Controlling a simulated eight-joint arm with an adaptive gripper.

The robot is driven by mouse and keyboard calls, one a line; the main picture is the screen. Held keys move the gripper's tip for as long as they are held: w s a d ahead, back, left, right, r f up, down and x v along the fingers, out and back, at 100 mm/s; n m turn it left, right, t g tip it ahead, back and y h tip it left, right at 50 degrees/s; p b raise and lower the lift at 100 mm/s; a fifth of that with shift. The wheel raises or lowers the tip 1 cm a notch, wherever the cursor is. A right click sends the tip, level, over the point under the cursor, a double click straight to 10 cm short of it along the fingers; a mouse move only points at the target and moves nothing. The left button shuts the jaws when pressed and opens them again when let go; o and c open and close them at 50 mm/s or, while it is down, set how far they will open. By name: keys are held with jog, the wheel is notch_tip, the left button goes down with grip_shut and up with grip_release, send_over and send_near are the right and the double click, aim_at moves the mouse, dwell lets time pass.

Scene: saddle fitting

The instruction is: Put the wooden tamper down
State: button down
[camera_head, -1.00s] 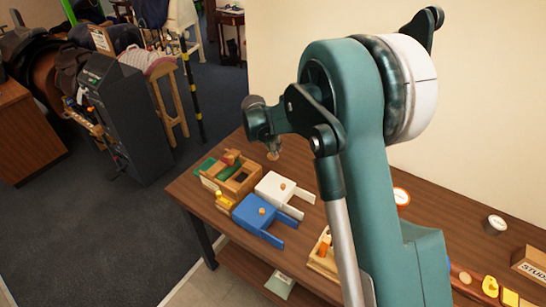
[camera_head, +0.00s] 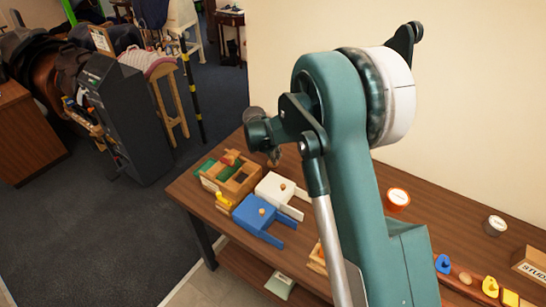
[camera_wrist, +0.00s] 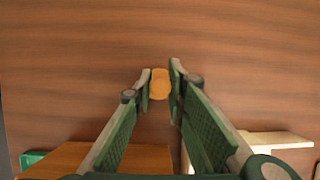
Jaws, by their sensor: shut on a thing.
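The wooden tamper (camera_wrist: 160,86) shows in the wrist view as a small, light orange-brown piece with a rounded end. My gripper (camera_wrist: 161,78) is shut on it, one fingertip on each side. Below it is the bare brown table top (camera_wrist: 80,50); I cannot tell whether the tamper touches it. In the head view my gripper (camera_head: 274,159) hangs over the table's back part, behind the white box, and the tamper is hardly visible there.
A wooden box (camera_head: 240,183) with green parts, a white box (camera_head: 273,189) and a blue box (camera_head: 252,215) stand close by at the table's left end. An orange-rimmed can (camera_head: 397,198) and a white can (camera_head: 495,225) stand farther right. The table's back strip looks clear.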

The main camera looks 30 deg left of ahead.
jog(key=shift+f, duration=0.2)
jog(key=c, duration=2.3)
grip_release()
jog(key=shift+r, duration=0.1)
jog(key=shift+r, duration=0.1)
jog(key=shift+v, duration=6)
jog(key=shift+w+r, duration=0.1)
